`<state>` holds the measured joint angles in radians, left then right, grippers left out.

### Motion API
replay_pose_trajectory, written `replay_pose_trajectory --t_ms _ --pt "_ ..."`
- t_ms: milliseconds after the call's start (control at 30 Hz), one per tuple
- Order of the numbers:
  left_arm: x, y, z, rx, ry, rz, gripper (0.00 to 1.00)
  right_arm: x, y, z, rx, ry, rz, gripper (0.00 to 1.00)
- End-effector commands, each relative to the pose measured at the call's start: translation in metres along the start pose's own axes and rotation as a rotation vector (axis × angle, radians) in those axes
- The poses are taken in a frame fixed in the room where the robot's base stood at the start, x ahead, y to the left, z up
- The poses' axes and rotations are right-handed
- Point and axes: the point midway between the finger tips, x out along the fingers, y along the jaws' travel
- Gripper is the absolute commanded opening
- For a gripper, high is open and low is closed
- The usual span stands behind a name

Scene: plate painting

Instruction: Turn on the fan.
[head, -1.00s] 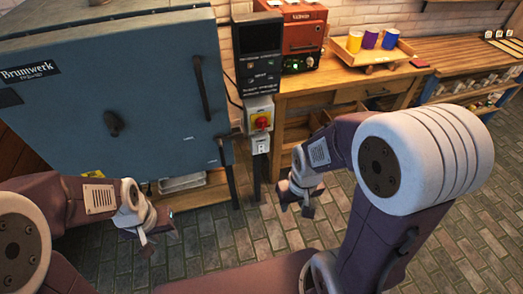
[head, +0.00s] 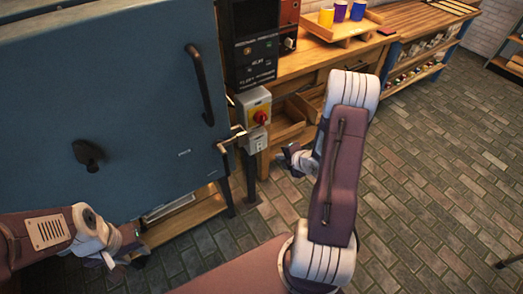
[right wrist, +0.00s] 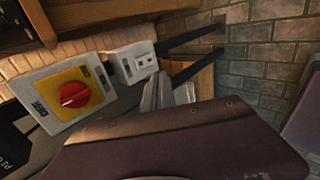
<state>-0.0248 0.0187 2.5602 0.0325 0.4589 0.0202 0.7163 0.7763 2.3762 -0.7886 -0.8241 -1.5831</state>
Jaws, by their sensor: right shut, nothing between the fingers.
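A grey switch box (head: 255,107) with a red rotary knob (head: 260,117) on a yellow plate stands on a post beside the blue cabinet. A smaller grey box (head: 257,141) sits just below it. The right wrist view also shows the knob (right wrist: 74,95) and the smaller box (right wrist: 134,63). I cannot make out a fan. My right gripper (head: 288,156) is shut and empty, to the right of and slightly below the smaller box, apart from it. My left gripper (head: 128,262) is low in front of the cabinet; its fingers are too unclear to judge.
The blue cabinet (head: 110,110) with a long dark handle fills the left. A dark control panel (head: 252,45) stands above the switch box. A wooden bench (head: 318,58) behind carries a tray of cups (head: 338,32). Brick floor (head: 430,180) is open at right.

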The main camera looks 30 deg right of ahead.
Motion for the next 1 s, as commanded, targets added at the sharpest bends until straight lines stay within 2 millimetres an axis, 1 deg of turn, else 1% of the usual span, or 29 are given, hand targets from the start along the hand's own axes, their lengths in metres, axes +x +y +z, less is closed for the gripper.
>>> replay_pose_trajectory --t_ms 67,167,267,400,600,700,800,1000 --pt "0.000 0.000 0.000 0.000 0.000 0.000 0.36 0.002 0.000 0.000 0.000 0.000 -0.001 0.00" --pt "0.002 0.000 0.000 0.000 0.000 0.000 0.36 0.012 -0.001 0.000 0.000 0.001 -0.001 0.00" --pt "0.005 0.000 0.001 0.000 0.000 0.000 0.36 0.031 -0.002 -0.001 0.000 0.002 -0.002 0.00" --pt "0.008 0.000 0.001 0.000 0.000 0.000 0.36 0.063 -0.002 -0.001 0.000 0.002 -0.002 0.00" --pt "0.013 0.000 0.001 0.000 0.000 0.000 0.36 0.105 -0.002 -0.001 0.000 0.002 -0.002 0.00" --pt "0.011 0.000 0.001 0.000 0.000 0.000 0.36 0.116 0.012 -0.001 -0.001 0.001 0.001 0.00" --pt "0.011 0.000 0.001 0.000 0.000 0.000 0.36 0.126 0.019 0.000 0.000 0.000 0.000 0.00" --pt "0.011 0.000 0.001 0.000 0.000 0.000 0.36 0.133 0.023 0.000 0.002 -0.001 -0.002 0.00"
